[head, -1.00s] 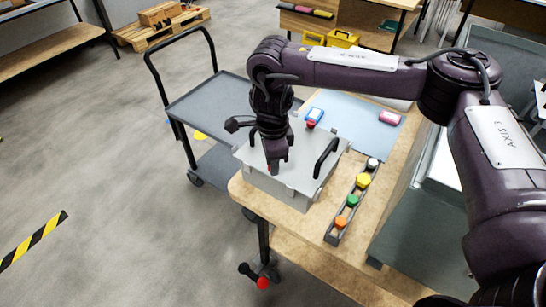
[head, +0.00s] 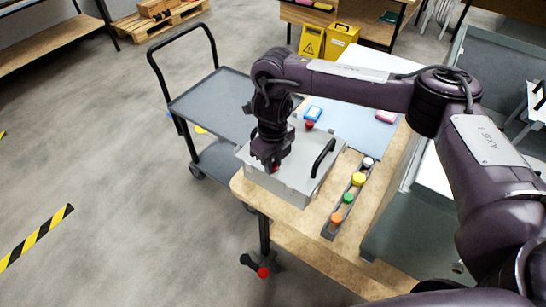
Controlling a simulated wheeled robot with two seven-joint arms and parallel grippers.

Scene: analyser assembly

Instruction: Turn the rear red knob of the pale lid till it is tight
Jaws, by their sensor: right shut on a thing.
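The pale lid (head: 299,166) lies on a grey box at the left end of the wooden bench, with a black handle (head: 323,158) on its right side. A red knob (head: 309,125) stands free at the lid's far edge. A second red knob (head: 276,169) shows in part at the near side, under my right gripper (head: 271,164). The right gripper points down and is shut on this near knob; its fingers hide most of it. How tight either knob is cannot be seen. My left gripper is out of view.
A rail (head: 349,197) with several coloured buttons lies right of the box. A blue mat (head: 352,128) with a blue item (head: 314,113) and a pink item (head: 385,117) is behind. A grey cart (head: 212,104) stands to the left.

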